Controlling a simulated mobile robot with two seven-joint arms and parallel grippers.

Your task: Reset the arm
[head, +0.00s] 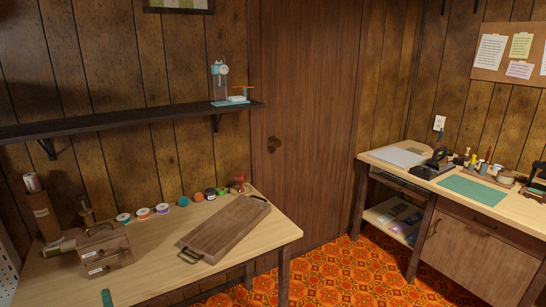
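Neither of my grippers shows in the head view, and I see no part of my arms that I can be sure of. Whether the grippers are open or shut, and whether they hold anything, is out of sight.
A wooden table (160,255) at left carries a handled wooden tray (225,228), a small wooden box (103,250) and several spools. A dark shelf (130,119) hangs above it. A worktable (400,160) with a green mat (473,190) stands at right. Patterned floor (345,275) lies clear between them.

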